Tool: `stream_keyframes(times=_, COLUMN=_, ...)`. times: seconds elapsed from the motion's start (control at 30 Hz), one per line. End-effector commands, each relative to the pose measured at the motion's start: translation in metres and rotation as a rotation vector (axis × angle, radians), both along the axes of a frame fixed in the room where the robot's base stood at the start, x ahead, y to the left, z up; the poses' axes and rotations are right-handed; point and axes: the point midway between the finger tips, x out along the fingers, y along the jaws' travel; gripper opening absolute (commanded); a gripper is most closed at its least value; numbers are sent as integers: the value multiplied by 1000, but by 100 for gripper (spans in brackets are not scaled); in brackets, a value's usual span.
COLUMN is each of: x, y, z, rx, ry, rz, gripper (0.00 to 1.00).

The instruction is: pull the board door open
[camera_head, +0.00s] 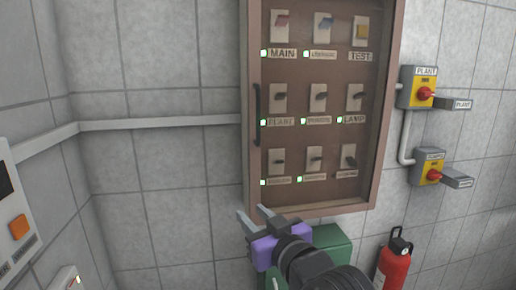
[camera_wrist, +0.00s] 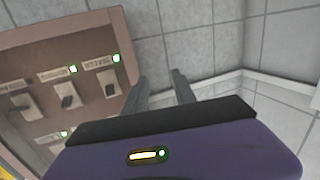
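The board door (camera_head: 222,150) is not clearly separate from the board; the brown-framed board (camera_head: 328,211) hangs on the tiled wall with its switches visible. A dark vertical handle (camera_head: 257,115) is on its left side. The door looks closed. My gripper (camera_head: 254,214) is below the handle, near the board's lower left corner, with its two fingers apart and nothing between them. In the wrist view, the fingers (camera_wrist: 160,92) are spread beside the board's edge (camera_wrist: 124,45). The handle cannot be made out there.
Yellow switch boxes (camera_head: 416,88) with red knobs stick out from the wall at right. A red fire extinguisher (camera_head: 394,265) is at lower right. A green box (camera_head: 332,243) is beneath the board. A white panel (camera_head: 14,215) is at far left. Wall left of the board is mostly clear.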

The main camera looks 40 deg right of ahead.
Motion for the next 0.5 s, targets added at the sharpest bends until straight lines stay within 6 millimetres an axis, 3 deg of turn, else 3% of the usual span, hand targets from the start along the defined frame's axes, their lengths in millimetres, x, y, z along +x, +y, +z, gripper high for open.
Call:
stream_keyframes(times=0.03, x=6, y=-10, z=38, rx=-2, ry=-23, rz=-15, gripper=33)
stream_keyframes(times=0.2, x=11, y=-34, z=120, rx=2, ry=-52, rz=-51, gripper=33)
stream_keyframes(times=0.33, x=9, y=-47, z=170, rx=5, ry=-68, rz=-70, gripper=33)
stream_keyframes(times=0.5, x=4, y=-55, z=205, rx=9, ry=-79, rz=-83, gripper=33)
